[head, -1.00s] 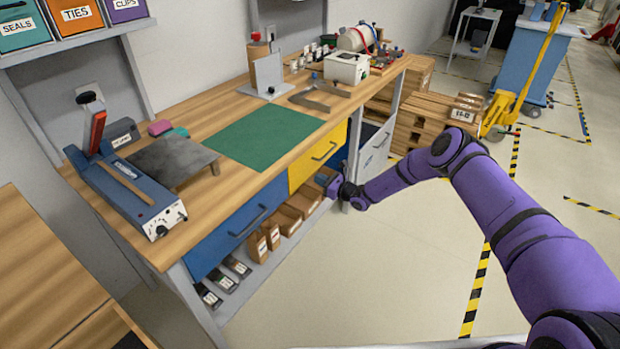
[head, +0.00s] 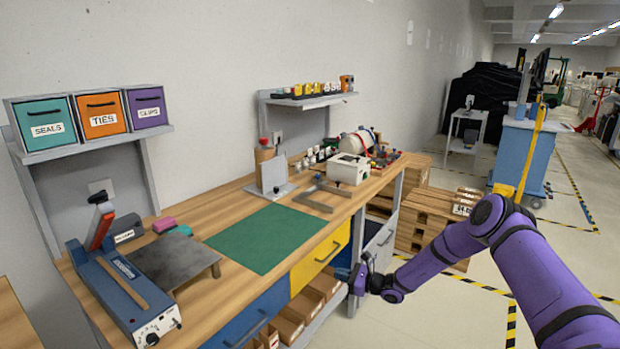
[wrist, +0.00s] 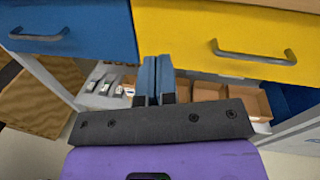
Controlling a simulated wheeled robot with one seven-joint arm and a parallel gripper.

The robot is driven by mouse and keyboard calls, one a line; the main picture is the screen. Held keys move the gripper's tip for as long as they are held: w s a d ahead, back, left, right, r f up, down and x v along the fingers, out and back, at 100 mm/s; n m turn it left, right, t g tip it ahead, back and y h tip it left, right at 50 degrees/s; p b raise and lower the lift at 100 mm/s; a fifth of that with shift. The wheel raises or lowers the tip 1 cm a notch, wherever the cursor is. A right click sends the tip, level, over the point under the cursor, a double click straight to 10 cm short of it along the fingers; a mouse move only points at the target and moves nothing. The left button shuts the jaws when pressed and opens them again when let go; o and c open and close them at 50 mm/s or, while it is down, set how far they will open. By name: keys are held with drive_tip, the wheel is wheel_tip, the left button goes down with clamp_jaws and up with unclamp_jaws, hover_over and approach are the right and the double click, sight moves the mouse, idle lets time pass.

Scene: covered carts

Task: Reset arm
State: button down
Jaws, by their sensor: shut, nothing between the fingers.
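My purple arm reaches in from the lower right in the head view. My gripper (head: 358,279) is at the front of the workbench (head: 232,190), just right of the yellow drawer (head: 318,256). In the wrist view my gripper (wrist: 154,80) has its two blue fingers together, with nothing between them. It points at the bench front below the blue drawer (wrist: 70,28) and the yellow drawer (wrist: 222,38). Both drawers look closed.
A lower shelf with cardboard bins (head: 305,302) lies under the drawers. A blue sealing device (head: 125,296), a grey plate (head: 172,260) and a green mat (head: 265,237) are on the bench. Pallets (head: 436,222) stand behind my arm. Floor at lower right is clear.

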drive_tip(key=s+r+n+g+h, duration=0.1)
drive_tip(key=s+r+n+g, duration=0.3)
drive_tip(key=r, duration=0.6)
drive_tip(key=s+r+n+g+h, duration=0.1)
drive_tip(key=s+r+n+g, duration=0.3)
drive_tip(key=r, duration=0.6)
drive_tip(key=s+d+r+n+h, duration=0.1)
drive_tip(key=s+r+n+h, duration=0.1)
drive_tip(key=s+r+n, duration=0.4)
drive_tip(key=s+d+r+n+h, duration=0.1)
drive_tip(key=s+d+r+h, duration=0.15)
drive_tip(key=r, duration=0.65)
drive_tip(key=s+d+r+n+t+h, duration=0.1)
drive_tip(key=s+d+r+n+h, duration=0.15)
drive_tip(key=s+r, duration=0.45)
drive_tip(key=s+d+r+n+t+h, duration=0.15)
drive_tip(key=s+d+r, duration=0.25)
drive_tip(key=s, duration=0.6)
drive_tip(key=s+d+r+n+t+h, duration=0.1)
drive_tip(key=s+d, duration=0.3)
drive_tip(key=s, duration=0.5)
drive_tip(key=s+d+r+n+t+h, duration=0.1)
drive_tip(key=s+d+h, duration=0.3)
drive_tip(key=s, duration=0.5)
drive_tip(key=shift+d+r+t, duration=0.35)
drive_tip(key=shift+d+t, duration=0.1)
drive_tip(key=shift+d, duration=0.25)
drive_tip(key=shift+s+a, duration=0.1)
drive_tip(key=shift+a, duration=0.05)
